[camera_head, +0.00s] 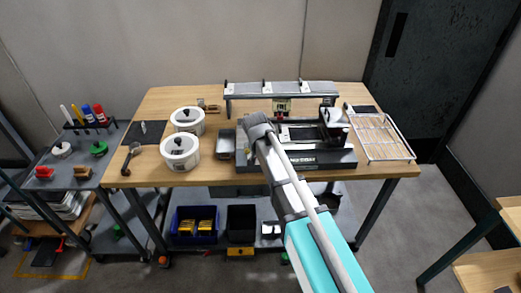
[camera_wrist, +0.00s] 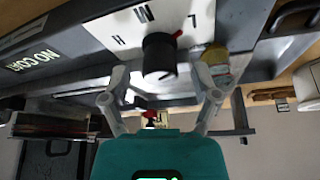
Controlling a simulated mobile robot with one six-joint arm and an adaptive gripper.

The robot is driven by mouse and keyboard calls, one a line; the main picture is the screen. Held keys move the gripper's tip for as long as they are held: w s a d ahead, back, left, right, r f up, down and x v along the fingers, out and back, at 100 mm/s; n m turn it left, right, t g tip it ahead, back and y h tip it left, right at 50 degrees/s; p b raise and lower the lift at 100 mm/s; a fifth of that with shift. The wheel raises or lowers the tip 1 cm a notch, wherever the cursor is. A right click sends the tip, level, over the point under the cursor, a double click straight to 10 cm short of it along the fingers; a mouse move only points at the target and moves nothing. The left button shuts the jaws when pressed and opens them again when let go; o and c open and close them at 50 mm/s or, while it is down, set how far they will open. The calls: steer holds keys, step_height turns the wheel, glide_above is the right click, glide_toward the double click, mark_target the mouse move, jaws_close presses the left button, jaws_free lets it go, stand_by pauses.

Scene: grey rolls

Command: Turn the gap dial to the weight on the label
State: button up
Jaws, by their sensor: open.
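The gap dial (camera_wrist: 160,54) is a black knob on a white plate (camera_wrist: 120,22) with dark letters, one like an M and one like an H. A red pointer end shows at its upper right, near a mark I cannot read surely. My gripper (camera_wrist: 161,76) is open, with one finger on each side of the knob and visible gaps between. In the head view my gripper (camera_head: 256,122) is over the left part of the grey roll machine (camera_head: 325,160), and the dial is hidden there. A small tag (camera_head: 281,106) hangs behind; its writing is too small to read.
On the wooden table (camera_head: 222,97) stand two white lidded pots (camera_head: 180,152) at left and a wire rack (camera_head: 383,137) at right. A grey raised shelf (camera_head: 290,89) stands behind the machine. A tool cart (camera_head: 75,155) is at far left. Bins sit on the lower shelf.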

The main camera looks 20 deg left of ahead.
steer(key=shift+n, duration=0.5)
steer(key=shift+n+g+y, duration=0.3)
steer(key=shift+n+y, duration=0.8)
steer(key=shift+n, duration=1.3)
steer(key=shift+w+d+n+g+y, duration=0.1)
steer(key=shift+n+g+y, duration=0.3)
steer(key=shift+n, duration=1.1)
steer(key=shift+w+n+g+y, duration=0.1)
steer(key=shift+n+g+y, duration=0.3)
steer(key=shift+n, duration=1.1)
steer(key=p+v, duration=1.3)
steer(key=v, duration=0.1)
steer(key=s+d+f+m+h+b, duration=0.1)
steer(key=s+d+m, duration=0.2)
steer(key=d, duration=0.8)
steer(key=s+d+f+m+g+h+b, duration=0.1)
steer(key=s+d+m, duration=0.3)
steer(key=d, duration=0.7)
steer(key=shift+d+f+m+h, duration=0.4)
steer(key=shift+f, duration=0.35)
steer(key=shift+s, duration=0.1)
steer(key=s+d+m+g+h, duration=0.1)
steer(key=s+d+m, duration=0.3)
steer(key=s+d, duration=0.3)
steer(key=d, duration=0.3)
steer(key=shift+d+m, duration=0.15)
steer(key=shift+m, duration=0.15)
steer(key=shift+s, duration=0.1)
